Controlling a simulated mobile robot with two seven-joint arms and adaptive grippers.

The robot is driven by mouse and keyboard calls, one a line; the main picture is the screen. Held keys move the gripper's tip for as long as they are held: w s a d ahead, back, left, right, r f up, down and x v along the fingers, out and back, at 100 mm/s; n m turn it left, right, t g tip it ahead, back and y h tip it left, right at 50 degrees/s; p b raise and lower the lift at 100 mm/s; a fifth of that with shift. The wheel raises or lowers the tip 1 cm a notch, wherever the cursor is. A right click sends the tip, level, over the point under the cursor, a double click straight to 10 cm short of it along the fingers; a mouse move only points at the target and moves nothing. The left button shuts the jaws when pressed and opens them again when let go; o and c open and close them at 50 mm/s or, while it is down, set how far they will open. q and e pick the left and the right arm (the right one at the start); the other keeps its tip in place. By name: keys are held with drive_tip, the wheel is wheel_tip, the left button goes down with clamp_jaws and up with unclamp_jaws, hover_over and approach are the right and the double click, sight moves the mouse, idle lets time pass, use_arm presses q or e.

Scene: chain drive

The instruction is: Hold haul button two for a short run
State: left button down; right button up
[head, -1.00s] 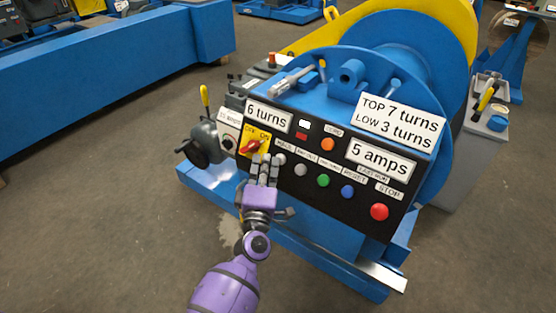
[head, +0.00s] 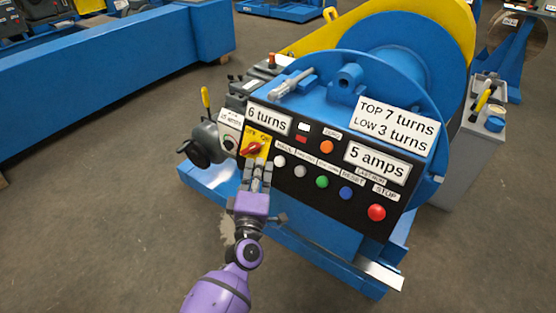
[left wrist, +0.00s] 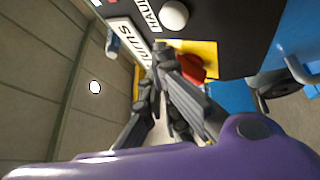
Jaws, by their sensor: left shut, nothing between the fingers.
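A black control panel (head: 400,221) faces me on the blue winch. Two pale haul buttons sit side by side: a left one (head: 279,160) and a right one (head: 300,171); the right label is too small to read surely. My left gripper (head: 260,170) is shut and empty, its fingertips by the lower edge of the yellow switch plate (head: 263,137), left of the pale buttons. In the left wrist view the shut fingers (left wrist: 163,60) are close to the red switch knob (left wrist: 191,68); a white button (left wrist: 174,15) beside a HAUL label is apart from them. My right gripper is not in view.
Orange (head: 327,147), green (head: 322,182), blue (head: 346,194) and red stop (head: 376,212) buttons share the panel. The blue drum (head: 405,50) is behind. Open floor lies in front.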

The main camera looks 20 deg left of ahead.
use_arm(q)
drive_tip(key=s, duration=0.1)
drive_tip(key=s+a+r+p, duration=0.1)
drive_tip(key=shift+s+r+p, duration=0.3)
drive_tip(key=shift+s, duration=0.1)
idle(0.3)
